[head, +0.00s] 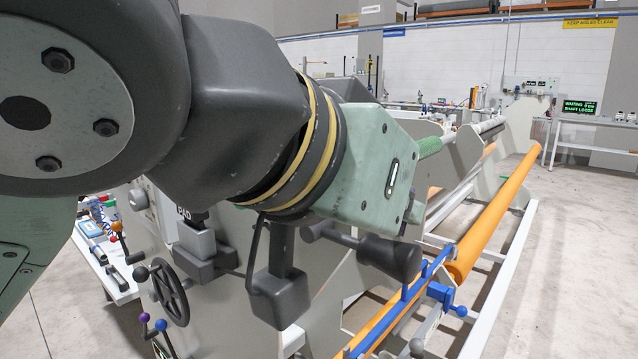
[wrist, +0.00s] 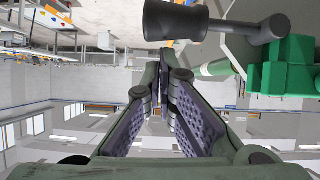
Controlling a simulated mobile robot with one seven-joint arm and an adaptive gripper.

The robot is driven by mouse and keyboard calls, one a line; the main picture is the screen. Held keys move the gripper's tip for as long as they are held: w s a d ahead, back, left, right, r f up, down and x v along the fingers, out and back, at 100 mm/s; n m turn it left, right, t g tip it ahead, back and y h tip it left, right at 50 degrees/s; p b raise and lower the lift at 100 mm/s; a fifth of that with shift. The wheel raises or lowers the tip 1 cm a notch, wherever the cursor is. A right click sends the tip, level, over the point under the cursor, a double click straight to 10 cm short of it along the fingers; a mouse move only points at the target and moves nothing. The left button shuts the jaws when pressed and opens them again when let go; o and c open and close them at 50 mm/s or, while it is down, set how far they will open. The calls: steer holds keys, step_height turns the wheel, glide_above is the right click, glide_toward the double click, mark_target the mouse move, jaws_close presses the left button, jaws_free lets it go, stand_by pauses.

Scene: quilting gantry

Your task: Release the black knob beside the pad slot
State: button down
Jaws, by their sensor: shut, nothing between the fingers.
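A label reading PAD (head: 183,213) shows on the grey machine side in the head view, partly behind my arm, with a pale block (head: 196,243) under it. I cannot tell the slot's opening. A dark cylindrical knob (head: 390,258) on a short shaft sticks out below my wrist; a similar one (wrist: 175,20) shows at the top of the wrist view. I cannot tell for sure which is the task's knob. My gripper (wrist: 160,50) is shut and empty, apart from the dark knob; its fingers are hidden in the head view.
A handwheel (head: 170,295) and ball-ended levers stand at the lower left. An orange roller (head: 495,215) and a blue clamp (head: 440,293) lie to the right. A screen (head: 580,107) reads WAITING, SHAFT LOOSE. The floor at the right is clear.

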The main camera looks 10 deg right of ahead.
steer(key=shift+s+f, duration=0.1)
steer(key=shift+f, duration=0.1)
stand_by(0.5)
steer(key=v, duration=0.7)
steer(key=shift+s, duration=0.2)
steer(key=shift+a+r, duration=0.1)
